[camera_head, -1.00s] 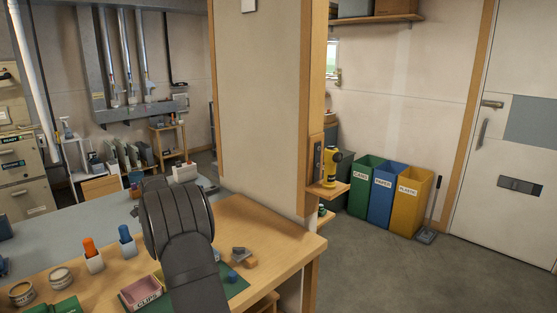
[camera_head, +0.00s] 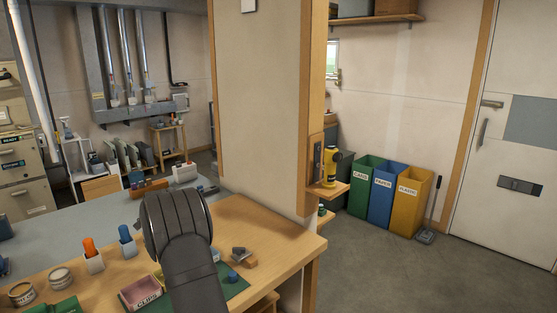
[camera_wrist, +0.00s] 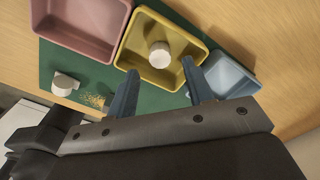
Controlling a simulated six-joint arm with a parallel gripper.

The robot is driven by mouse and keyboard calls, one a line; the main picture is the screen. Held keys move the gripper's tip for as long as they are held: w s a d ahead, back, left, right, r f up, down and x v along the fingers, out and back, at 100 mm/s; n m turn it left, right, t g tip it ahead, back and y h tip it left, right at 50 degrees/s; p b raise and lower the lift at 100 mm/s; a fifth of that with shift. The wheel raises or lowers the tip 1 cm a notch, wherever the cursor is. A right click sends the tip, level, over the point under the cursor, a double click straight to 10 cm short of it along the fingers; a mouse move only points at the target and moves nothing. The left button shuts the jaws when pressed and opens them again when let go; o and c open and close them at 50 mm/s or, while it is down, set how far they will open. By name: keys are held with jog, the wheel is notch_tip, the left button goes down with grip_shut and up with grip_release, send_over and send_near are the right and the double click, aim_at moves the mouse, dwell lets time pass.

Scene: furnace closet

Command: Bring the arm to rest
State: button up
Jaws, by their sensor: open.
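My arm (camera_head: 178,235) rises over the front of the wooden workbench in the head view and hides part of the bench; the fingertips cannot be made out there. In the wrist view my gripper (camera_wrist: 157,80) is open, its two dark fingers apart with nothing between them. The fingers show over the near side of a yellow tray (camera_wrist: 128,55), which holds a white round object (camera_wrist: 160,54). I cannot tell the height of the fingers above the tray.
A pink tray (camera_wrist: 84,42) and a blue tray (camera_wrist: 231,75) flank the yellow one on a green mat (camera_wrist: 55,55). A small white object (camera_wrist: 65,84) lies near yellowish bits. A wall column (camera_head: 262,110) stands behind the bench. Open floor (camera_head: 400,275) lies right.

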jog(key=d+r, duration=0.7)
jog(key=d, duration=0.5)
jog(key=s+d, duration=0.8)
jog(key=d, duration=0.4)
jog(key=a+f, duration=0.6)
jog(key=a, duration=0.1)
jog(key=w+a+f, duration=0.1)
jog(key=a+f, duration=0.2)
jog(key=shift+a, duration=0.35)
jog(key=shift+d+f, duration=0.1)
jog(key=shift+f, duration=0.5)
